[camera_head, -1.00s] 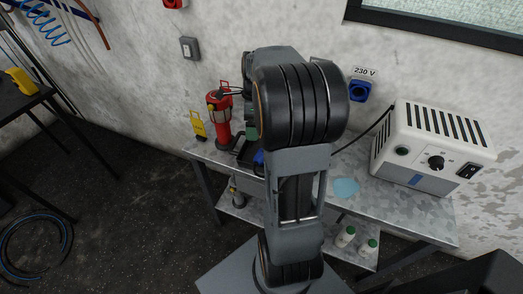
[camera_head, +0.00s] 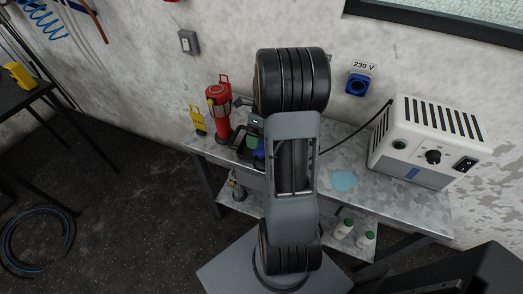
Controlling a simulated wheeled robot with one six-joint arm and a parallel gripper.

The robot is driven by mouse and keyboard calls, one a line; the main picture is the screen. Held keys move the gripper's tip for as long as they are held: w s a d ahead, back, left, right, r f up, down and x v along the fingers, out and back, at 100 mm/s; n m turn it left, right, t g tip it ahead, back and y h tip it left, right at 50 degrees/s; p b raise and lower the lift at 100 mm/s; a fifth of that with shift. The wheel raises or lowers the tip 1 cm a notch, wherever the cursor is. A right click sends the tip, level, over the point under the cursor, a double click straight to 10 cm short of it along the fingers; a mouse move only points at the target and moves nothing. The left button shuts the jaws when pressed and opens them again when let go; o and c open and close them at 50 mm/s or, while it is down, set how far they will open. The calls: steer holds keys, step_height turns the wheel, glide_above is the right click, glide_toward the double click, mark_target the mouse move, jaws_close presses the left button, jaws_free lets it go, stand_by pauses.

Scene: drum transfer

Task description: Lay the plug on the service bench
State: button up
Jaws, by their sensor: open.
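A blue piece, seemingly the plug (camera_head: 259,153), shows just left of my arm, low over or on the service bench (camera_head: 405,203). My arm hides part of it, and I cannot tell whether it touches the bench top. A black cable (camera_head: 357,135) runs from the white charger box down behind my arm towards it. Of my gripper (camera_head: 243,102), only a small dark part seems to show beside the red lamp, above the blue piece and apart from it. The rest is behind my arm. I see nothing held in it.
The white box (camera_head: 427,143) stands on the bench's right. A blue wall socket (camera_head: 357,84) marked 230 V is empty. The red lamp (camera_head: 218,112), a yellow item (camera_head: 198,121) and a black-green device (camera_head: 247,137) crowd the left end. A pale blue patch (camera_head: 344,181) lies mid-bench.

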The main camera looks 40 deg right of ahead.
steer(key=shift+x, duration=2.45)
steer(key=shift+a, duration=0.1)
steer(key=c, duration=0.7)
steer(key=shift+r, duration=0.1)
